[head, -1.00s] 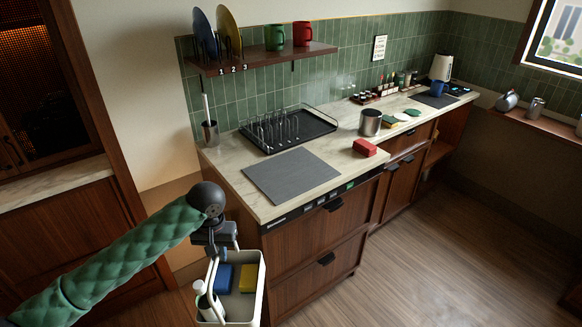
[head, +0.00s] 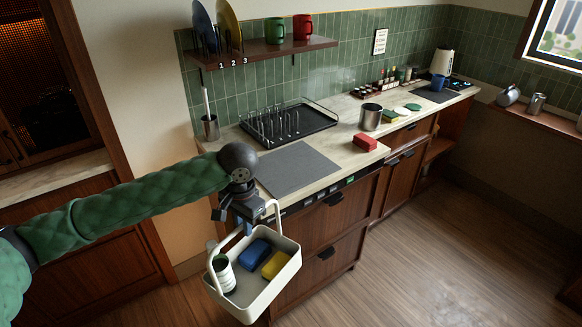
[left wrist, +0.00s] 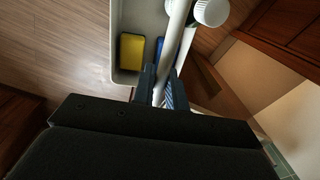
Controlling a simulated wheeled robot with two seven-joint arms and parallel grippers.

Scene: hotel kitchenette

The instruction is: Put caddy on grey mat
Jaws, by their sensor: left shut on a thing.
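The caddy (head: 287,283) is a cream open box with an arched handle. It holds a blue sponge, a yellow sponge and a white bottle with a dark green label. My left gripper (head: 243,222) is shut on its handle, and the caddy hangs tilted in front of the counter, below the top. In the left wrist view the handle runs between the fingers (left wrist: 165,92), with part of the caddy (left wrist: 126,76) beyond. The grey mat (head: 297,168) lies flat and bare on the counter's near end; my left wrist covers its left edge. My right gripper is not in view.
A red block (head: 365,142) sits right of the mat. A black dish rack (head: 290,124) stands behind it, and a steel canister (head: 370,117) farther right. A utensil holder (head: 210,127) is at the back left. The shelf (head: 270,52) with plates and mugs hangs above.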

